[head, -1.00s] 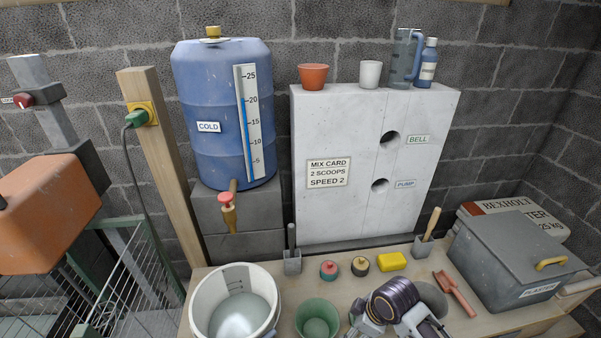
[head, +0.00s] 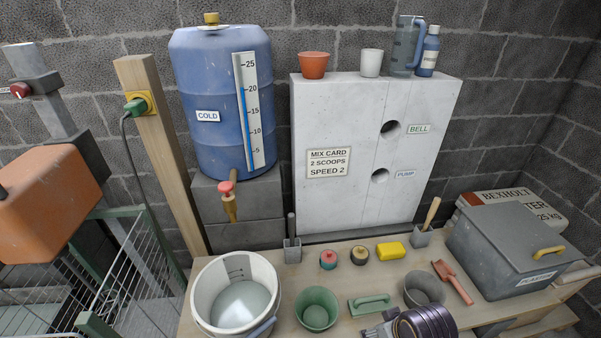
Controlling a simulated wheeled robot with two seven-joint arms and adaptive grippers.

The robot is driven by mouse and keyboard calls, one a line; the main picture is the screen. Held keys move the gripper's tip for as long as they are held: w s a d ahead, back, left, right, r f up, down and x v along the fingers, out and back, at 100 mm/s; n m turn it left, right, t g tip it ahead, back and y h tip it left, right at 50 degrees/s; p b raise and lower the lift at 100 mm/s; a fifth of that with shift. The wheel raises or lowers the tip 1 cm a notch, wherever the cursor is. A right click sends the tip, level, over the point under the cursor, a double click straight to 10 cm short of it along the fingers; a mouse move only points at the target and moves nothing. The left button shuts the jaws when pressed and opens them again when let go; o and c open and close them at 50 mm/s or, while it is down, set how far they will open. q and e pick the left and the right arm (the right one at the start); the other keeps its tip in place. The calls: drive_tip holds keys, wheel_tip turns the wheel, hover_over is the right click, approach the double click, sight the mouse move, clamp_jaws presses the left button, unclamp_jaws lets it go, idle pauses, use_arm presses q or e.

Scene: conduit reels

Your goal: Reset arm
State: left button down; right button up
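Part of one of my arms, apparently the right, shows at the bottom edge right of centre as a dark purple ribbed cylinder (head: 425,323) with grey metal parts beside it. Its fingertips cannot be made out, so I cannot tell whether that gripper is open or shut. I see nothing held in it. It sits just in front of a green float (head: 370,306) and a grey bowl (head: 424,290) on the bench. My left gripper is out of view.
A white bucket (head: 197,312), a green bowl (head: 317,309), a red scoop (head: 453,282) and a grey plaster bin (head: 490,262) stand on the wooden bench. Two small knobbed pots and a yellow sponge (head: 391,250) lie behind. A blue barrel (head: 205,90) stands at back left.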

drive_tip(key=s+d+f+m+g+p, duration=0.15)
drive_tip(key=f+p, duration=0.35)
drive_tip(key=f, duration=0.7)
drive_tip(key=s+f+p, duration=0.3)
drive_tip(key=f+p, duration=0.1)
drive_tip(key=f, duration=0.9)
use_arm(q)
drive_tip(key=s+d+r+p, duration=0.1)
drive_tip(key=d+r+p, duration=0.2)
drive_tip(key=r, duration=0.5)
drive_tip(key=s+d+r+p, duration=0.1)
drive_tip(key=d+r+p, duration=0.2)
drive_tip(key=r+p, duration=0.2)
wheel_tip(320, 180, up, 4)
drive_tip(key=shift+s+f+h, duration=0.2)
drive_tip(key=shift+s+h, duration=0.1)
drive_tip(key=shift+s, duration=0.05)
use_arm(e)
drive_tip(key=s+d+f, duration=0.1)
drive_tip(key=s+f, duration=0.2)
drive_tip(key=s, duration=0.4)
drive_tip(key=s+d+f, duration=0.2)
drive_tip(key=s+f, duration=0.2)
drive_tip(key=s, duration=0.3)
drive_tip(key=s+d+f+g, duration=0.1)
drive_tip(key=s+f, duration=0.2)
drive_tip(key=s, duration=0.5)
drive_tip(key=shift+d+f+h, duration=0.15)
drive_tip(key=shift+f+h, duration=0.05)
drive_tip(key=shift+h, duration=0.2)
